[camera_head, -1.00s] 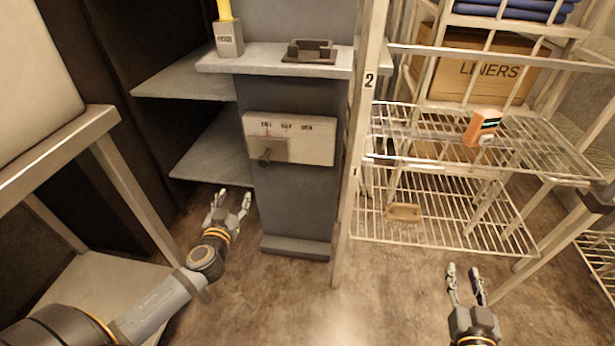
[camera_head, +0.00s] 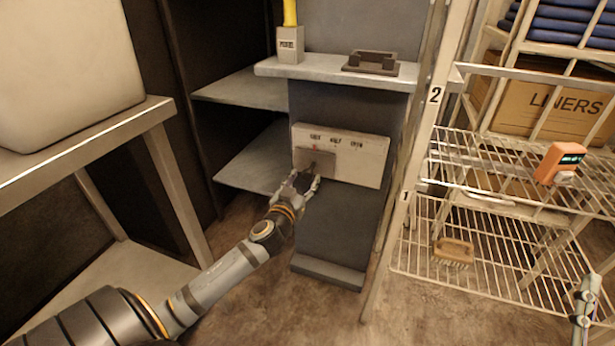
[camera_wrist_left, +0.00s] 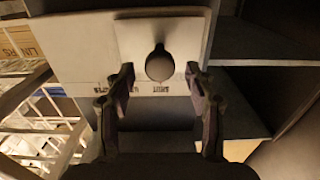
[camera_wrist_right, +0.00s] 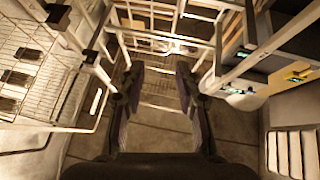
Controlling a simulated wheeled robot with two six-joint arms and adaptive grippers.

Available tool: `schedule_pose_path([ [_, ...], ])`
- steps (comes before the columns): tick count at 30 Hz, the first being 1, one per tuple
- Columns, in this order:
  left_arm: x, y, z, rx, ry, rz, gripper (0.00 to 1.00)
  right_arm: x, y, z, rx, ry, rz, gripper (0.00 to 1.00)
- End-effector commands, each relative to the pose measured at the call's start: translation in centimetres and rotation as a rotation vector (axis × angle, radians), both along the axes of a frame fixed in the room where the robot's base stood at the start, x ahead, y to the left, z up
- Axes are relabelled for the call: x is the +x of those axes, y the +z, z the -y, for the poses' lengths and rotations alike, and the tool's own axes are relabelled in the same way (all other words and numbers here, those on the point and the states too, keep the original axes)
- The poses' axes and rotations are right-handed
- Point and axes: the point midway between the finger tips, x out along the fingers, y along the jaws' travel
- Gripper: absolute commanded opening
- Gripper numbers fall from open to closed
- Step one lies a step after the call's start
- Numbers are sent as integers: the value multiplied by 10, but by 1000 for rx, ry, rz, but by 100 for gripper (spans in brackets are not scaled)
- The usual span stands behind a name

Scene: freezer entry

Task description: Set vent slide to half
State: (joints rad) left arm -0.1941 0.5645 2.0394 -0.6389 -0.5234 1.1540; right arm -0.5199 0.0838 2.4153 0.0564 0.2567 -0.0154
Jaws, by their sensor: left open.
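The vent panel (camera_head: 362,165) is a white plate on the dark grey column, marked along its top with what reads as shut, half and open. The grey slide plate (camera_head: 325,159) sits at its left end, below the shut mark. My left gripper (camera_head: 307,180) is open in front of the slide and partly hides its knob. In the left wrist view, which is upside down, the round dark knob (camera_wrist_left: 160,65) on the slide plate (camera_wrist_left: 190,28) shows between the open fingers (camera_wrist_left: 160,78), apart from both. My right gripper (camera_wrist_right: 161,72) is open and empty, partly visible at the right edge of the head view.
A ledge (camera_head: 275,69) above the panel holds a grey box with a yellow handle (camera_head: 290,45) and a dark holder (camera_head: 371,62). A wire rack (camera_head: 480,275) stands right, with an orange device (camera_head: 560,163) and a brush (camera_head: 453,252). A table (camera_head: 100,135) is at left.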

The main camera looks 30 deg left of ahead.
Motion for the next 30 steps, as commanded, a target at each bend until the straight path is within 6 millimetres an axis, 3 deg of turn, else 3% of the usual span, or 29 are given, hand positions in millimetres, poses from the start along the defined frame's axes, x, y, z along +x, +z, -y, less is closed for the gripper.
schedule_pose_path([
  [6,26,0,-6,-2,0,1,55,-12,23,-1,-2,3,112,34],
  [16,30,0,-7,0,-1,0,55,-14,28,-1,-3,3,132,34],
  [28,30,0,-7,0,-1,0,0,-14,27,-1,-2,3,131,34],
  [30,30,0,-7,0,-1,0,0,-14,27,-1,-2,3,130,34],
])
